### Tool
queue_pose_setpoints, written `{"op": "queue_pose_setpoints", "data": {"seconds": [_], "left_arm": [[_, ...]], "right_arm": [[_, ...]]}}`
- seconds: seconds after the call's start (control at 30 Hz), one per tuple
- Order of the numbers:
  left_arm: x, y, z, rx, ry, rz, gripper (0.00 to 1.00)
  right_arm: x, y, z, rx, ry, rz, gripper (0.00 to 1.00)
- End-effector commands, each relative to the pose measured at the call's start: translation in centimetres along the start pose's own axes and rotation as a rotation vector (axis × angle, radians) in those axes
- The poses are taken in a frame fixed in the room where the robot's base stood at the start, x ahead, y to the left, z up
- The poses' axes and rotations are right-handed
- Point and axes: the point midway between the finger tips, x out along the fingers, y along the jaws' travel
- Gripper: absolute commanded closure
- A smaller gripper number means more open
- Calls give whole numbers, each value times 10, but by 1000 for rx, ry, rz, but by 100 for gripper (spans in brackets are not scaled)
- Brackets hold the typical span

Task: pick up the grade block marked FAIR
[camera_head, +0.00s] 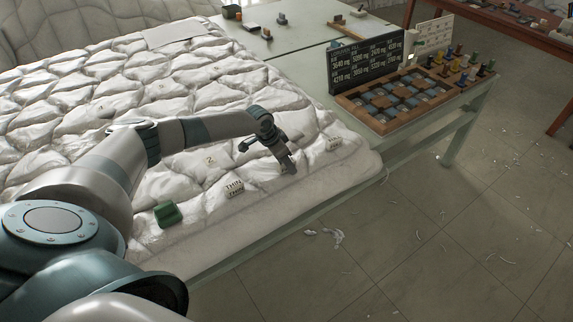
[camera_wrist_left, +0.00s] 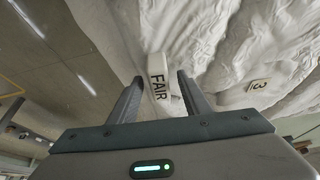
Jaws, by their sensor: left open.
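The FAIR block (camera_wrist_left: 158,78) is a small pale block with dark letters. In the left wrist view it stands in the gap between the fingers of my left gripper (camera_wrist_left: 160,83), with room on both sides. The gripper is open; whether the block is at fingertip depth or beyond is unclear. In the head view my left gripper (camera_head: 287,166) is low over the duvet's right edge. A small pale block (camera_head: 334,144) lies just right of it, its marking too small to read for sure. My right gripper is out of view.
A block marked THIN (camera_head: 234,188) and a green block (camera_head: 167,213) lie on the quilted duvet (camera_head: 190,85). A tile marked 3 (camera_wrist_left: 258,86) lies right of the fingers. A black price board (camera_head: 368,62) and wooden tray (camera_head: 380,126) stand on the table behind.

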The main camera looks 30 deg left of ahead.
Motion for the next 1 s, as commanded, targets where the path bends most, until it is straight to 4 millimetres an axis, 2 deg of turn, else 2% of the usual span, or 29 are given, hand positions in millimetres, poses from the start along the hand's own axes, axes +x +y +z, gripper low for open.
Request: {"op": "queue_pose_setpoints", "data": {"seconds": [0.37, 0.5, 0.53, 0.57, 1.0], "left_arm": [[0, 0, 0, 0, 0, 0, 56], [0, 0, 0, 0, 0, 0, 90], [0, 0, 0, 0, 0, 0, 97], [0, 0, 0, 0, 0, 0, 100], [-5, 0, -2, 1, 1, 0, 100]], "right_arm": [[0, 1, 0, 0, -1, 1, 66], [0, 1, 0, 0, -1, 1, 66], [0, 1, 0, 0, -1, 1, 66], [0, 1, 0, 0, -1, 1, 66], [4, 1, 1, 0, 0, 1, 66]]}}
